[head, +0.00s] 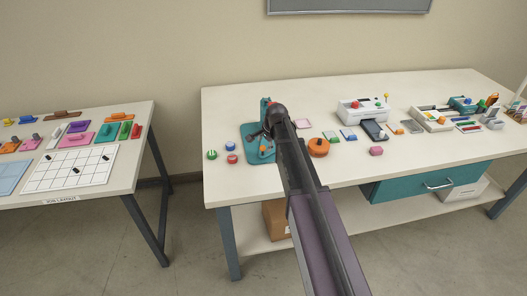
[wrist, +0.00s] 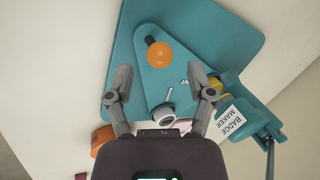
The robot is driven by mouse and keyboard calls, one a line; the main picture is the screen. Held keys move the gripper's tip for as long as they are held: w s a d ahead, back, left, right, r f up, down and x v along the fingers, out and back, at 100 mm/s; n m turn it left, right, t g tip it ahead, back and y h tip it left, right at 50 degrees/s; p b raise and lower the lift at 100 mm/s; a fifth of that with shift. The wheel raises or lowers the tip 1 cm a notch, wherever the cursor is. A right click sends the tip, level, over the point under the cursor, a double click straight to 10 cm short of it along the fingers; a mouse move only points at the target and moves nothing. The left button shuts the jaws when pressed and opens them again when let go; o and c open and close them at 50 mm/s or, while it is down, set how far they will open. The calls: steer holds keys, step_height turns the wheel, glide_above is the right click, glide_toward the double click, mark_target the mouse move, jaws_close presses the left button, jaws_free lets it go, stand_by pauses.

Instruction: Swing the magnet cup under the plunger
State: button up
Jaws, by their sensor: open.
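The teal badge maker (head: 250,130) stands at the left of the right-hand table, partly hidden by my arm. In the wrist view its base plate (wrist: 225,30) carries a swing plate (wrist: 150,82) with an orange knob (wrist: 159,54) on a dark stem. A pale round cup (wrist: 163,114) is partly hidden behind my gripper; a yellow round part (wrist: 215,84) shows by the press body (wrist: 262,117). Small labels near them are hard to read, so I cannot tell which is the magnet cup. My gripper (wrist: 160,72) is open, its fingers either side of the swing plate, the knob just beyond their tips.
Green (head: 212,155), blue (head: 230,146) and red (head: 232,159) round pieces lie left of the badge maker. An orange round thing (head: 319,147) lies right of my arm. A white machine (head: 362,110) stands farther right. The table's front left corner is clear.

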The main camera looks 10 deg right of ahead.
steer(key=shift+b+x, duration=0.8)
steer(key=shift+x, duration=0.4)
jaws_close()
